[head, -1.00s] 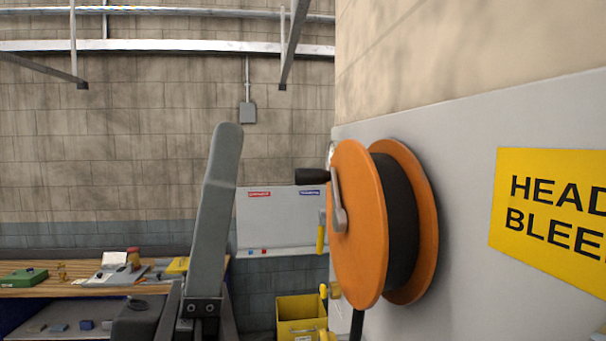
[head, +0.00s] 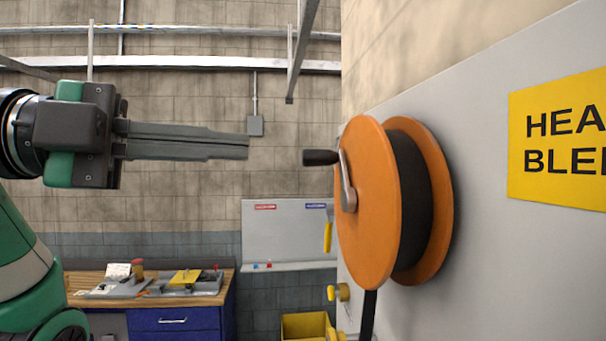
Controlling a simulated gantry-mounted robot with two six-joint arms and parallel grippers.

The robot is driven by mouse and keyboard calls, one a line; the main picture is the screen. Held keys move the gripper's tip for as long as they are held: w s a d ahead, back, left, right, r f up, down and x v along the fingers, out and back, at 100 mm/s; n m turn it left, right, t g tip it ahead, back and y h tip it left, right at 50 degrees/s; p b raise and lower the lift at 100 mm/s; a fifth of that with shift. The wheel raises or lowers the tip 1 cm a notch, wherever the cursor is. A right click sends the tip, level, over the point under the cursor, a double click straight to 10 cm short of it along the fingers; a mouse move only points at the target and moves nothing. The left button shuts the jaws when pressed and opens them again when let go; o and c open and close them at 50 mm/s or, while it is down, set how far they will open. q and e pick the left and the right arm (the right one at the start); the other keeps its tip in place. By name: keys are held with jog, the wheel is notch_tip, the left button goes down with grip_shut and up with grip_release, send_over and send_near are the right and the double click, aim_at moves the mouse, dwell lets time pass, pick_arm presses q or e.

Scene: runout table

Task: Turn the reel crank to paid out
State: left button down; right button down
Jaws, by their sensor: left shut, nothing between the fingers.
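The orange reel (head: 372,235) is mounted on the grey wall panel at the right, with black hose (head: 411,200) wound between its two flanges. Its metal crank arm (head: 347,182) sits on the left face, and the black crank handle (head: 320,157) sticks out to the left near the upper part of the reel. My left gripper (head: 247,147) comes in from the left, its fingers together and empty, pointing right at the handle. A gap shows between the fingertips and the handle. My right gripper is out of view.
A yellow sign (head: 560,140) is on the panel right of the reel. A workbench (head: 222,290) with tools stands at the lower left. A whiteboard (head: 285,232) hangs on the back wall, with a yellow bin (head: 305,326) below. A black strap or hose end (head: 368,315) hangs below the reel.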

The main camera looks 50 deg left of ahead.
pick_arm(q)
jog(key=w+a+p, duration=0.1)
jog(key=w+p, duration=0.5)
jog(key=w, duration=0.5)
jog(key=shift+f+y, duration=0.2)
jog(key=shift+y, duration=0.1)
jog(key=shift+s, duration=0.1)
jog(key=shift+a+b, duration=0.15)
jog(key=shift+b, duration=0.2)
